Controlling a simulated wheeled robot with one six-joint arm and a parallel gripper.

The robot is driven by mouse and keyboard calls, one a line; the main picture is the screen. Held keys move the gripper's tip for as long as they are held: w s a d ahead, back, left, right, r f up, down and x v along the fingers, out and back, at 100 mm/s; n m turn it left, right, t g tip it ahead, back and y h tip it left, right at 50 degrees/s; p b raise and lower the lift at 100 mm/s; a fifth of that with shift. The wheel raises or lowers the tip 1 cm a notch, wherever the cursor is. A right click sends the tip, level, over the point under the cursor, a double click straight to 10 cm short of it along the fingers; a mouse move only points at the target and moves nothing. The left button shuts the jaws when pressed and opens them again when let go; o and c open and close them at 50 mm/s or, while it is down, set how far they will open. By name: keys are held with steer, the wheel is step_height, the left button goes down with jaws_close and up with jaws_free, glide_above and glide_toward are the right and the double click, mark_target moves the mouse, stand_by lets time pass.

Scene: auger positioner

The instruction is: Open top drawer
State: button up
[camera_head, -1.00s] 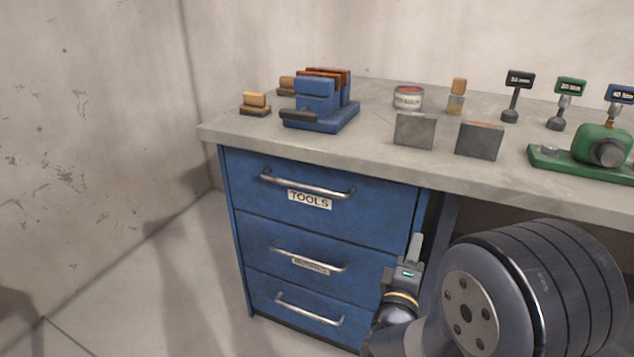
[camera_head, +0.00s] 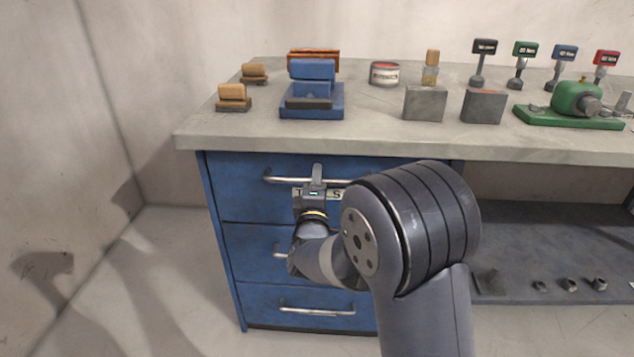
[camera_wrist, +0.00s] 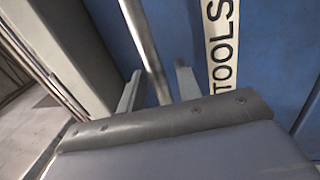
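The top drawer (camera_head: 240,200) of the blue cabinet is closed, its front in line with the drawers below. Its silver bar handle (camera_head: 285,180) runs across the upper part of the front. My gripper (camera_head: 317,172) is at the middle of this handle and covers part of the TOOLS label. In the wrist view the handle (camera_wrist: 148,50) passes between the two spread fingers of my gripper (camera_wrist: 159,88), with a gap on each side. The label (camera_wrist: 221,45) is to the right. How deep the fingers reach past the bar is unclear.
Two lower drawers with handles, the bottom one (camera_head: 317,311) included, are closed. The grey bench top (camera_head: 370,137) overhangs the drawers, carrying a blue vise (camera_head: 312,100), blocks and a green device (camera_head: 578,100). A shelf (camera_head: 560,250) is at right; floor is clear at left.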

jaws_close()
steer(key=shift+s, duration=0.1)
stand_by(0.5)
